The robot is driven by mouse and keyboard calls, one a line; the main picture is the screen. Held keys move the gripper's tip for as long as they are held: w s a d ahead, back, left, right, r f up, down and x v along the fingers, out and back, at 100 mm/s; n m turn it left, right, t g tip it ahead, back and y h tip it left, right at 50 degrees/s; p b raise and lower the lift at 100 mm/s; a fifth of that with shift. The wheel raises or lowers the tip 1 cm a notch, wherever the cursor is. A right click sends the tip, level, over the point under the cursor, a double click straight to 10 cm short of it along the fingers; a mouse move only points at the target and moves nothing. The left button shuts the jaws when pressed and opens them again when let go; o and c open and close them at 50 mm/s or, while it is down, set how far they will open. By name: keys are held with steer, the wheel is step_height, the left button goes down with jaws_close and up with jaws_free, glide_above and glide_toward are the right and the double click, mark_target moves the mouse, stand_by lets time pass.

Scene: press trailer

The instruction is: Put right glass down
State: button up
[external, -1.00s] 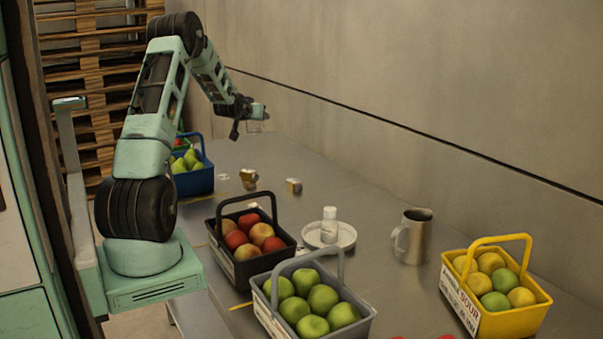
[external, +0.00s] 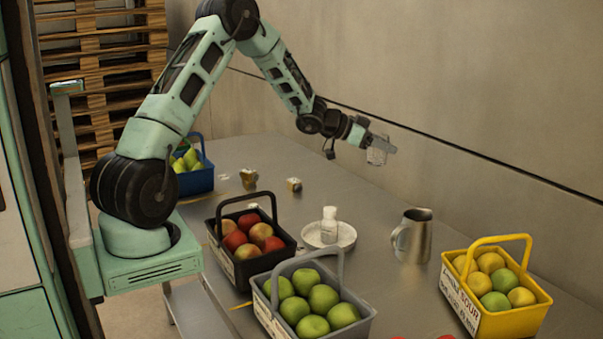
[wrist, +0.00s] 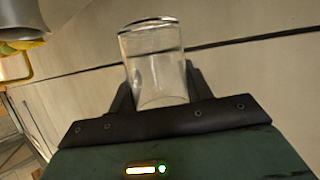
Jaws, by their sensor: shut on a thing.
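A clear glass (wrist: 155,65) is held between the fingers of my gripper (wrist: 158,95) in the wrist view. In the external view my gripper (external: 382,144) is shut on the glass (external: 377,155), high above the table near the wall. The glass looks empty. The steel table (external: 345,203) below it has bare metal between the small metallic pieces and the pitcher. No second glass can be made out clearly.
A metal pitcher (external: 413,238) and a plate (external: 344,238) with a white bottle (external: 329,222) stand nearer the camera. Baskets of red apples (external: 250,272), green apples (external: 359,330), citrus (external: 515,324) and pears (external: 200,182) line the table. Two small metallic pieces (external: 248,178) (external: 294,185) stand farther back.

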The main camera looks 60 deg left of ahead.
steer(key=s+d+m+g+h+p, duration=0.1)
steer(key=s+d+m+g+h, duration=0.25)
steer(key=d, duration=1.05)
steer(key=s+d+m+g+h+p, duration=0.35)
steer(key=s+d+m+g, duration=0.85)
steer(key=s+d, duration=1)
steer(key=shift+s+f+p, duration=0.1)
steer(key=shift+f+p, duration=0.45)
steer(key=shift+f, duration=7.25)
steer(key=shift+f, duration=0.2)
steer(key=o, duration=1.1)
steer(key=shift+c, duration=0.2)
